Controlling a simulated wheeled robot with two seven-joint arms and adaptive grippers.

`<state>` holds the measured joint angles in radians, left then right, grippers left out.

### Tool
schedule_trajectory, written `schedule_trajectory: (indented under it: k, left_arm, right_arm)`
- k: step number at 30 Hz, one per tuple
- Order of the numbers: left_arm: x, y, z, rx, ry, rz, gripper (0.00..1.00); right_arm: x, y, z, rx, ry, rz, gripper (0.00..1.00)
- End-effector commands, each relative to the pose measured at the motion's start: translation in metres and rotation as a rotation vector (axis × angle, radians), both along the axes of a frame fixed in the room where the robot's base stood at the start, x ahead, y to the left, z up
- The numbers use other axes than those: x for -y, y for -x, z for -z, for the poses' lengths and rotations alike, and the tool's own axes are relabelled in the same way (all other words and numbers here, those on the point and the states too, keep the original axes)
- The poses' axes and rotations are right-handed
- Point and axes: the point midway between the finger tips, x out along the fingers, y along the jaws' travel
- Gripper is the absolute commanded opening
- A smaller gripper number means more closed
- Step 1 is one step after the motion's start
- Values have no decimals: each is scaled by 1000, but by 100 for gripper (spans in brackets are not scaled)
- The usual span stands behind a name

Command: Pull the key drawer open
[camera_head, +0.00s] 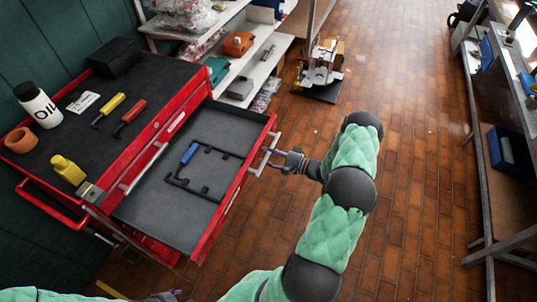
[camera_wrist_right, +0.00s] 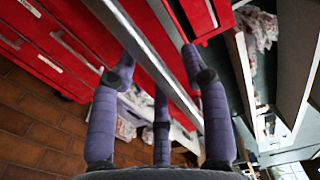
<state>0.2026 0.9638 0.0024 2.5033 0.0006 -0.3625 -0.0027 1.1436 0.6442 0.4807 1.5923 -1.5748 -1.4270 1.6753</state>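The key drawer (camera_head: 160,217) is the top drawer of a red tool cabinet. It stands pulled far out, its dark tray bare apart from black hex keys and one blue-handled piece (camera_head: 188,153). Its pale handle bar (camera_head: 259,160) runs along the front; it also crosses the right wrist view (camera_wrist_right: 148,58). My right gripper (camera_head: 271,160) is at this bar. In the wrist view its purple fingers (camera_wrist_right: 158,62) stand on both sides of the bar; firm contact is not clear. My left gripper (camera_head: 163,297) barely shows at the bottom edge, its fingers unclear.
A shelf (camera_head: 262,72) stands behind. A rack (camera_head: 490,150) stands at right. The brick floor (camera_head: 415,150) between is clear.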

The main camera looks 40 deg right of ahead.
Motion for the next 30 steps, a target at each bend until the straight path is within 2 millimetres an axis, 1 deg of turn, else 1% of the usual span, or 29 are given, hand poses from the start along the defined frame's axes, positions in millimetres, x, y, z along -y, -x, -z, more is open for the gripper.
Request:
schedule_trajectory:
  k: [5,8,11,21,25,30]
  left_arm:
    - [0,0,0,0,0,0,49]
    - [0,0,0,0,0,0,49]
    - [0,0,0,0,0,0,49]
    - [0,0,0,0,0,0,49]
    - [0,0,0,0,0,0,49]
    - [0,0,0,0,0,0,49]
  right_arm:
    - [1,1,-1,0,1,1,46]
    - [4,6,0,0,1,3,46]
    - [9,19,0,0,1,4,46]
    - [34,80,0,-1,1,4,46]
    - [41,97,0,-1,0,3,46]
    - [46,109,0,0,0,1,46]
